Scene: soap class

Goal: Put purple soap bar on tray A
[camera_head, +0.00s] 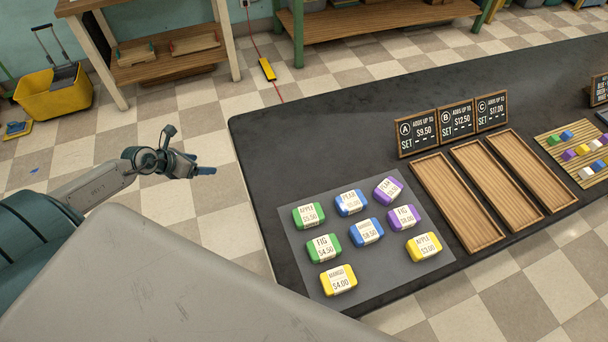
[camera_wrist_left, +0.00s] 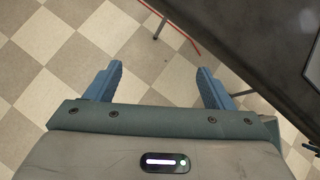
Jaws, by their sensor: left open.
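Two purple soap bars lie on the grey mat in the head view: one at the mat's back right corner (camera_head: 388,191), its label perhaps reading Plum, and one labelled Fig (camera_head: 403,217) just in front of it. Tray A (camera_head: 457,202) is the leftmost of the wooden trays, behind the mat's right side, and is empty. Sign A (camera_head: 417,132) stands at its far end. My left gripper (camera_head: 205,171) is off the table's left side, over the floor, far from the soaps. In the left wrist view its fingers (camera_wrist_left: 159,86) are apart with only floor between them.
Green, blue and yellow soaps share the grey mat (camera_head: 300,255). Two more empty trays (camera_head: 495,183) stand right of tray A. A slatted board (camera_head: 553,142) with small coloured blocks is at far right. The dark table (camera_head: 290,135) is bare at its back left.

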